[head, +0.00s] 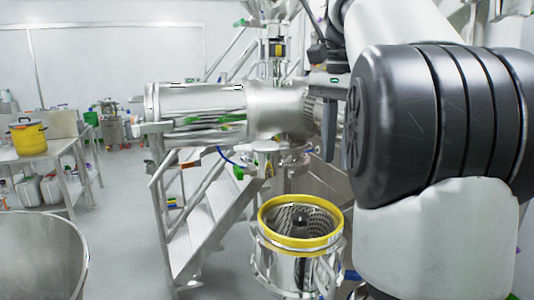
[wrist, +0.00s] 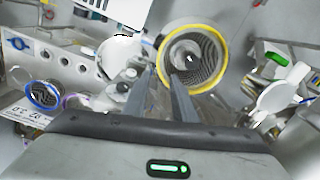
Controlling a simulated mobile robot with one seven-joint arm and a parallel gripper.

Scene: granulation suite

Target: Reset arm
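My arm fills the right side of the head view, with its large black joint close to the camera. My gripper (head: 328,150) hangs beside that joint, its fingers pointing down. In the wrist view my gripper (wrist: 161,76) shows two dark fingers with a gap between them and nothing held. Beyond the fingertips is a steel drum with a yellow rim (wrist: 222,48). The same yellow-rimmed drum (head: 267,240) stands below and left of the gripper in the head view.
A large steel machine with a horizontal cylinder (head: 195,103) stands behind the gripper, with metal steps (head: 205,215) below it. A steel bowl (head: 40,255) is at the lower left. A yellow pot (head: 28,138) stands on a table at far left. Open floor lies between.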

